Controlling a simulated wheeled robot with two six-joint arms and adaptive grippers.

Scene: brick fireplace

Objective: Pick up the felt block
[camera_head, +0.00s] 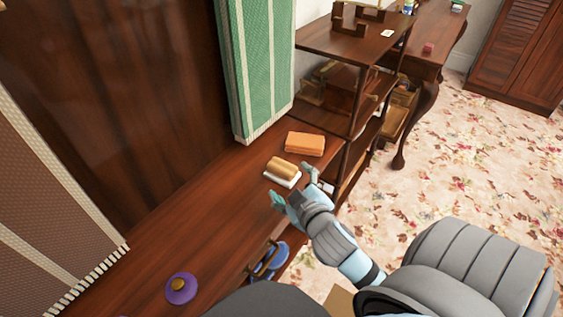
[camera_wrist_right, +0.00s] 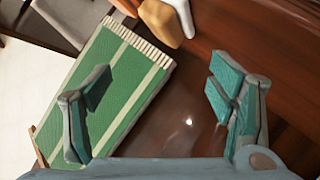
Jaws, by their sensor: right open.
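The felt block (camera_head: 283,170), with a tan wooden top and a white layer below, appears to lie on the dark wooden surface. Its tan part (camera_wrist_right: 160,22) and white part (camera_wrist_right: 182,15) show at the top edge of the right wrist view, partly cut off. My right gripper (camera_head: 294,187) is open beside the block's near right side. In the right wrist view its fingers (camera_wrist_right: 160,105) stand wide apart with nothing between them, and the block is beyond the fingertips. My left gripper is not in view.
An orange block (camera_head: 305,143) lies just behind the felt block. A green striped textile (camera_head: 262,65) hangs behind it. A wooden shelf unit (camera_head: 335,45) stands at the right. A purple disc (camera_head: 181,289) lies at the front; the surface between is clear.

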